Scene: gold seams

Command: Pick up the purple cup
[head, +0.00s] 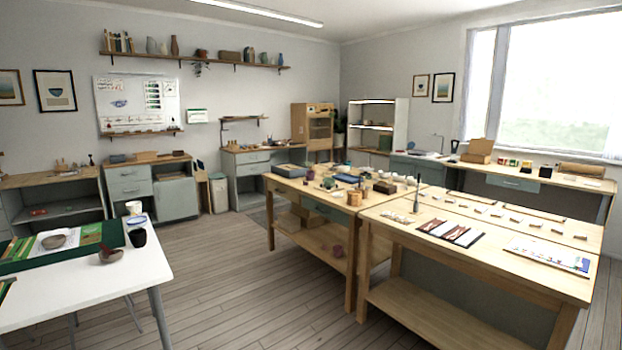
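Neither of my grippers is in view.
A white table (95,290) at the left front holds bowls, a dark cup (137,237) and a green mat. A second wooden workbench (480,262) fills the right front. Open wooden floor (235,280) lies between the white table and the benches.

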